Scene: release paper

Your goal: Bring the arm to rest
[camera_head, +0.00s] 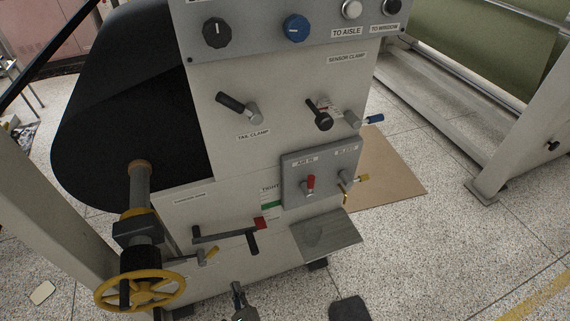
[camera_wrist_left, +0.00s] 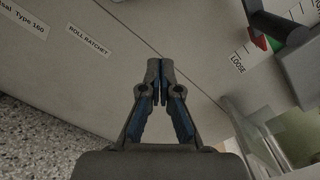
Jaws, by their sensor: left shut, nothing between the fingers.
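My left gripper (camera_head: 238,289) shows at the bottom edge of the head view, in front of the lower part of the pale machine cabinet (camera_head: 235,270). In the left wrist view the same gripper (camera_wrist_left: 159,62) is shut, its two fingertips together with nothing between them. Behind it lies the cabinet face with a "ROLL RATCHET" label (camera_wrist_left: 89,39). I cannot tell how far the fingertips are from that face. Most of the left arm is out of the head view. My right gripper is not in view.
A black-handled crank with a red block (camera_head: 262,223) sticks out above the gripper. A yellow handwheel (camera_head: 140,290) stands to the left, below a large black roll (camera_head: 125,105). A grey ledge (camera_head: 326,236) juts out to the right. Speckled floor (camera_head: 420,260) is open farther right.

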